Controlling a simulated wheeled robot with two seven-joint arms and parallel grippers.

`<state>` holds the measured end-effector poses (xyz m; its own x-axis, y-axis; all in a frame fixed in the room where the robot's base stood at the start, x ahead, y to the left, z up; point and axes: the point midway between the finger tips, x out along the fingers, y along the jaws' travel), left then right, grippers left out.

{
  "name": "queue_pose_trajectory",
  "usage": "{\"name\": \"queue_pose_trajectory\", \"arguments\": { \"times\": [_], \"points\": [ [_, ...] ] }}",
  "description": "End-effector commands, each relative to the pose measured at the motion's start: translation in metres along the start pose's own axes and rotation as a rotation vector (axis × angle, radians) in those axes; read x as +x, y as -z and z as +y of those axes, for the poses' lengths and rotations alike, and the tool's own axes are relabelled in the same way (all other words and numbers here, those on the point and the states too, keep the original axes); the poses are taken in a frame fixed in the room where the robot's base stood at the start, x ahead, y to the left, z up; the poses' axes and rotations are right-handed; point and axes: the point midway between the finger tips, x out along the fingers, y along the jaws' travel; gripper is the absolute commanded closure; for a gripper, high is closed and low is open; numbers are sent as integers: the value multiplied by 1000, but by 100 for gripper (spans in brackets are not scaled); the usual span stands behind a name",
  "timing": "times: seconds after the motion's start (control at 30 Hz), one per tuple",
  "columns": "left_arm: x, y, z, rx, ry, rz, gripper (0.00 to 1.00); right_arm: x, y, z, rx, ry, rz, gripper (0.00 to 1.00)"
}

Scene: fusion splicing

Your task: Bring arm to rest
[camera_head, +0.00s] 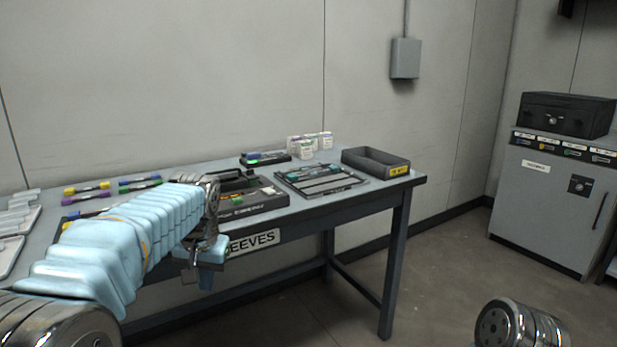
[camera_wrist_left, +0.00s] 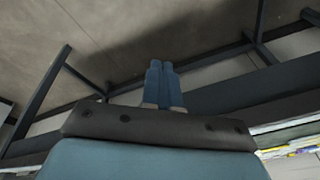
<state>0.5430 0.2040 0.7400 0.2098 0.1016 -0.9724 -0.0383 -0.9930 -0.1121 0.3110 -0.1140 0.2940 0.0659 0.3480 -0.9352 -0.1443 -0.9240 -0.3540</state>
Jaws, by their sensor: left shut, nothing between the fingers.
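My left arm (camera_head: 130,240) in its pale blue sleeve comes in from the left in the head view and reaches across the front of the workbench. My left gripper (camera_head: 206,277) hangs pointing down in front of the bench's front edge, near the label reading "EEVES". In the left wrist view its two blue fingers (camera_wrist_left: 161,84) are together with nothing between them, over the floor. A round metal joint of mine (camera_head: 520,325) shows at the lower right of the head view. My right gripper is not in view.
The workbench (camera_head: 375,197) carries a splicer-like dark device (camera_head: 255,203), a tray with slots (camera_head: 320,180), an empty dark bin (camera_head: 376,162), coloured tubes (camera_head: 87,187) and small white containers (camera_head: 309,146). A grey cabinet (camera_head: 550,205) stands at the right. Floor between is clear.

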Motion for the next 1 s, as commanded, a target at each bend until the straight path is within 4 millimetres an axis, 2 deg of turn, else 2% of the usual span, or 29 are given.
{"name": "queue_pose_trajectory", "arguments": {
  "times": [0.03, 0.1, 0.17, 0.2, 0.27, 0.3, 0.37, 0.4, 0.47, 0.5, 0.6, 0.73, 0.83, 1.0],
  "points": [
    [42, -3, 3, 3, 2, -26, 100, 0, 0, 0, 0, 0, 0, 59],
    [96, -8, 11, 13, -9, -42, 100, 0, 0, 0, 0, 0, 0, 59],
    [140, -18, 17, 18, -22, -56, 100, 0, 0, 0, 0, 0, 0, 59],
    [169, -28, 22, 19, -34, -66, 100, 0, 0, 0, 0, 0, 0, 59],
    [212, -46, 28, 18, -57, -83, 100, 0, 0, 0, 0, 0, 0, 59],
    [238, -61, 34, 14, -75, -94, 100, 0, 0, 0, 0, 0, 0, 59],
    [276, -87, 42, 3, -107, -113, 100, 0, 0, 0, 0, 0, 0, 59],
    [298, -107, 48, -7, -130, -123, 100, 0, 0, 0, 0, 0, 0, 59],
    [329, -140, 60, -25, -171, -141, 100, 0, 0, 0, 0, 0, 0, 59],
    [346, -163, 69, -42, -201, -151, 100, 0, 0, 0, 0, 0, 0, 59],
    [374, -220, 93, -95, -280, -171, 100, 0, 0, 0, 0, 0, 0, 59],
    [384, -277, 124, -173, -374, -181, 100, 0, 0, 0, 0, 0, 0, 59],
    [380, -302, 140, -219, -424, -177, 100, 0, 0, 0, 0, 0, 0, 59],
    [376, -313, 149, -247, -451, -169, 100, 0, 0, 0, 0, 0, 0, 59]
  ]
}}
